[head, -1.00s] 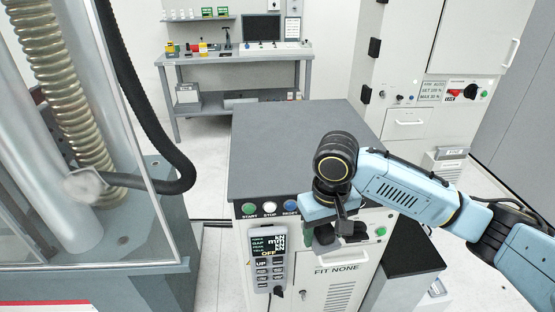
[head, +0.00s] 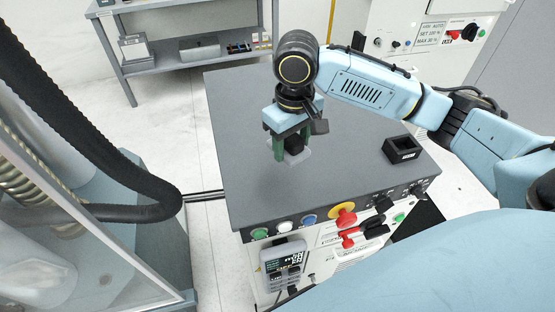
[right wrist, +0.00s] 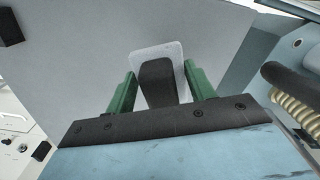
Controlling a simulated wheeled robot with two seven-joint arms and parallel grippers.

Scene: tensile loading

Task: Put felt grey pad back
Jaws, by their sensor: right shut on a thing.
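The felt grey pad (head: 297,160) is a light grey slab under a black grip block. My right gripper (head: 287,148) has green fingers shut on that block, over the dark grey cabinet top (head: 245,130). In the right wrist view the black block stands between the green fingers (right wrist: 155,88), with the pale pad (right wrist: 143,55) showing behind it. I cannot tell whether the pad touches the cabinet top. A black square holder (head: 402,149) with a recess and a small label sits at the right of the cabinet top. My left gripper is out of view.
The cabinet front carries a green button (head: 260,233), a white button (head: 284,227), a yellow-and-red knob (head: 343,214) and a hanging handset (head: 286,266). A clear-panelled machine with a thick black hose (head: 80,125) stands at left. The left part of the cabinet top is clear.

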